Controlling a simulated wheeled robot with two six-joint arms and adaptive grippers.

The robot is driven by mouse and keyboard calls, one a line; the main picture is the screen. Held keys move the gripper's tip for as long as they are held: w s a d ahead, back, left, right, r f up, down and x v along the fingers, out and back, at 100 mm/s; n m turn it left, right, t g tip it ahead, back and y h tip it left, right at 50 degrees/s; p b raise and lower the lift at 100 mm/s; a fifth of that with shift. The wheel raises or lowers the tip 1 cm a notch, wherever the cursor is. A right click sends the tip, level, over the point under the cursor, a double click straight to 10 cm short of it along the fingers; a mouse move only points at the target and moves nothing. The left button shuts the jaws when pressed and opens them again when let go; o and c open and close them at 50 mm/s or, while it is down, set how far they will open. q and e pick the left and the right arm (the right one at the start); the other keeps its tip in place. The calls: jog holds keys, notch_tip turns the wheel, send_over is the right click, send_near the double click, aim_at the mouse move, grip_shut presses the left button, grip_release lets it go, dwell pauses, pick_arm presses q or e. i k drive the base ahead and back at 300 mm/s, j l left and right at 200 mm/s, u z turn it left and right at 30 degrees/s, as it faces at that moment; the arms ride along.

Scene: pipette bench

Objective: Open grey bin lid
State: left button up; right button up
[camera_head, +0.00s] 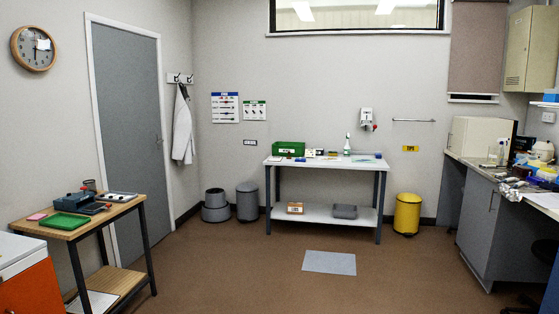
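A grey bin (247,203) stands on the floor by the back wall, just left of the white-topped table. Its rounded lid (247,187) looks shut. A lower, stepped grey round object (215,207) stands just to its left, slightly apart or touching; I cannot tell which. Neither of my grippers is in view.
A white-topped table (325,166) with a lower shelf stands right of the grey bin. A yellow bin (407,213) is further right. A wooden table (90,219) and orange cabinet (30,287) are at the left. A pale mat (330,262) lies on the open brown floor.

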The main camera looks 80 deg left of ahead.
aim_at(246, 187)
jog(key=u, duration=2.25)
